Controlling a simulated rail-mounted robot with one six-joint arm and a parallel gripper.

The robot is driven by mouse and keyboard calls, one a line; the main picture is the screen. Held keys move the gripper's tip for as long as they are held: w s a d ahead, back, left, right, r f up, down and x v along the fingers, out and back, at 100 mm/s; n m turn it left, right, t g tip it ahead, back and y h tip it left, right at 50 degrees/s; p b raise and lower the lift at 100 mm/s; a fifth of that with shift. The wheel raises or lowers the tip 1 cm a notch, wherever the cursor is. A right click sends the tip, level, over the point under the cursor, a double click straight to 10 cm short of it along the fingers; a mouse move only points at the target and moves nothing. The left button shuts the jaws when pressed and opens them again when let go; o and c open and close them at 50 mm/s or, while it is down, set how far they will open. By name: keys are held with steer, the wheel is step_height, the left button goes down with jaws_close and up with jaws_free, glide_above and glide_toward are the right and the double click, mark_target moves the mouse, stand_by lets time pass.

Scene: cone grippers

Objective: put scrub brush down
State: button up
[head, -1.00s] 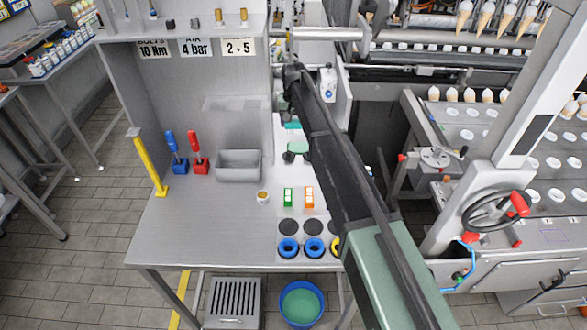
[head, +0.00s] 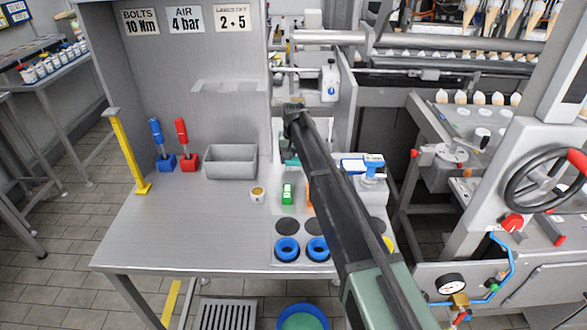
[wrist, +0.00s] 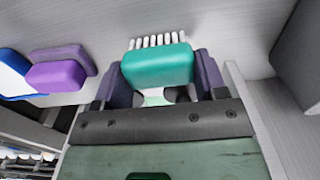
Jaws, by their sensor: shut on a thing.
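The scrub brush has a teal block (wrist: 158,66) with a row of white bristles (wrist: 157,41) along its far edge in the wrist view. My gripper (wrist: 163,75) has its dark purple fingers on both sides of the block and is shut on it. The bristles point away from my wrist, toward a grey surface. I cannot tell whether they touch it. In the head view a bit of teal (head: 291,161), likely the brush, shows beside my dark arm at the back of the bench. My arm hides most of this spot and my gripper there.
A purple block (wrist: 55,74) and a blue-and-white item (wrist: 12,75) lie left of the brush. On the bench (head: 190,225) stand a grey bin (head: 231,162), a small cup (head: 257,194), a green block (head: 287,194) and blue rings (head: 287,248). The bench's front left is clear.

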mark_target(294, 157)
steer(key=shift+p, duration=0.3)
steer(key=shift+f, duration=0.25)
steer(key=o, duration=0.8)
steer(key=shift+o, duration=0.2)
step_height(294, 157, up, 13)
steer(key=p, duration=1.2)
steer(key=s+d, duration=0.8)
steer(key=s, duration=0.4)
steer(key=s+d, duration=0.8)
steer(key=s, duration=0.5)
steer(key=s+d, duration=0.7)
steer(key=s, duration=0.5)
steer(key=shift+s+d+f+m, duration=0.25)
steer(key=shift+d+f+m, duration=0.05)
steer(key=shift+d+m, duration=0.1)
